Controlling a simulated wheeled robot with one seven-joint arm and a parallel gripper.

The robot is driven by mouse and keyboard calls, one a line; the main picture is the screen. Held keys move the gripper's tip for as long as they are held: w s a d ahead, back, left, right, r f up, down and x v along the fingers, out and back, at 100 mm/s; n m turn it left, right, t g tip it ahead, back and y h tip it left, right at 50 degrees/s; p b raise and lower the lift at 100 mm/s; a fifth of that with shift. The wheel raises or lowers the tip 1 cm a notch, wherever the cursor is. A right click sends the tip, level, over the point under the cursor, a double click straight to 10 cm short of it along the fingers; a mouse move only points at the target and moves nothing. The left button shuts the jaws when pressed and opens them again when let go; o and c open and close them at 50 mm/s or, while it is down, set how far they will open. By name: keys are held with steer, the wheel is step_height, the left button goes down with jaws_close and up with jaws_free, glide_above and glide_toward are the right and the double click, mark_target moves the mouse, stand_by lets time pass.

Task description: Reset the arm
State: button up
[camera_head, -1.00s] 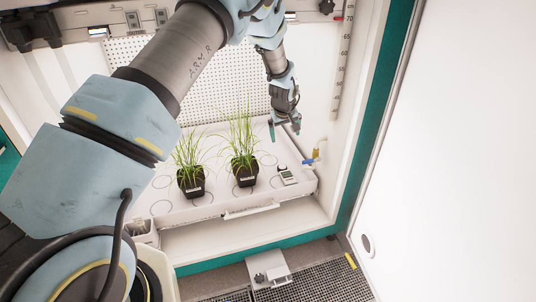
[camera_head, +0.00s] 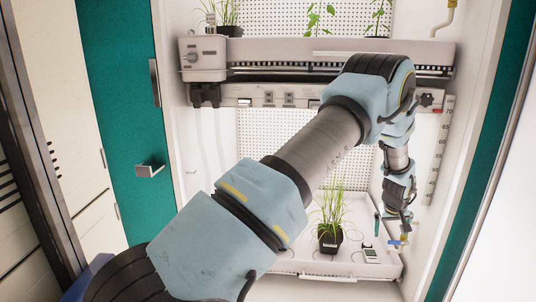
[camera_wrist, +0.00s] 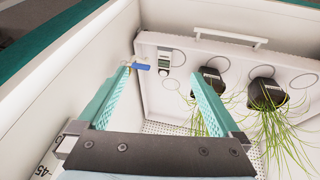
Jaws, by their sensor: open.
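My gripper (camera_head: 390,228) is inside the growth chamber, above the right end of the lower white tray (camera_head: 300,267). In the wrist view its two teal fingers (camera_wrist: 159,76) stand wide apart with nothing held between them. My arm reaches into the chamber from the lower left of the head view and bends down at the right. A grass plant in a black pot (camera_head: 330,240) stands on the tray left of my gripper. The wrist view shows two such pots (camera_wrist: 210,80) (camera_wrist: 267,90); the second is hidden behind my arm in the head view.
A small meter (camera_head: 371,256) lies on the tray near a blue-handled valve (camera_head: 396,242) by the right wall. The teal door (camera_head: 110,110) is at the left. The chamber's side wall is close to my gripper.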

steer(key=s+a+r+y, duration=0.1)
steer(key=a+r, duration=0.5)
steer(key=a, duration=0.7)
steer(key=s+a+r+y, duration=0.1)
steer(key=a+r, duration=0.5)
steer(key=a, duration=0.7)
steer(key=s+a+r+g, duration=0.1)
steer(key=s+a+r, duration=0.2)
steer(key=s+a, duration=0.65)
steer(key=s+a+r+g, duration=0.1)
steer(key=s+a+r, duration=0.2)
steer(key=s+a, duration=0.65)
step_height(320, 180, up, 12)
steer(key=a+p, duration=0.1)
steer(key=p, duration=1.1)
steer(key=shift+w+a+r+n+y+p, duration=0.2)
steer(key=shift+w+a+n+y+p, duration=0.1)
steer(key=shift+w+a+p, duration=0.1)
steer(key=shift+f, duration=0.1)
